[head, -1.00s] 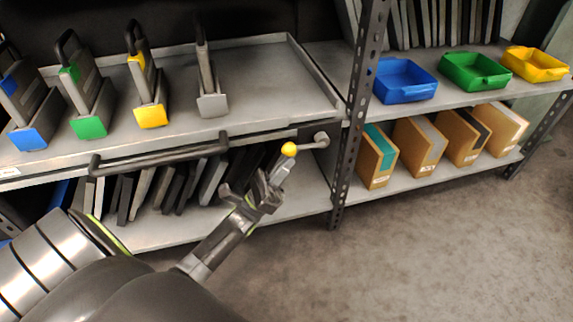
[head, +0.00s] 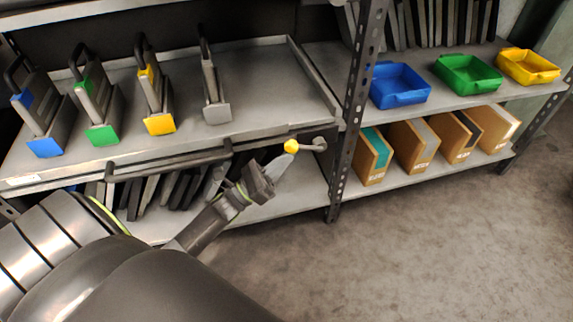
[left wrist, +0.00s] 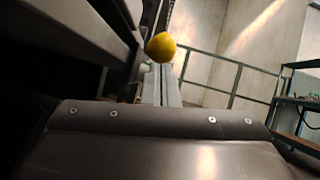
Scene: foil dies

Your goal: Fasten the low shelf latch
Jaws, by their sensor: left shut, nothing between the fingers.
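The latch is a short grey lever with a yellow knob (head: 291,146) on its end. Its pivot (head: 320,144) is at the right end of the front edge of the low shelf (head: 265,135). The lever lies nearly level, with the knob to the left of the pivot. My left gripper (head: 284,162) is shut and empty, with its tips just below the knob. I cannot tell if they touch it. In the left wrist view the knob (left wrist: 161,46) shows just beyond the narrow closed fingers (left wrist: 164,88). My right gripper is not in view.
A dark handle bar (head: 170,160) runs along the shelf front. Several dies with coloured ends, one green (head: 103,134), stand on the shelf. A perforated post (head: 354,120) rises right of the latch. Cardboard boxes (head: 371,160) and coloured bins (head: 400,88) are further right. The floor in front is clear.

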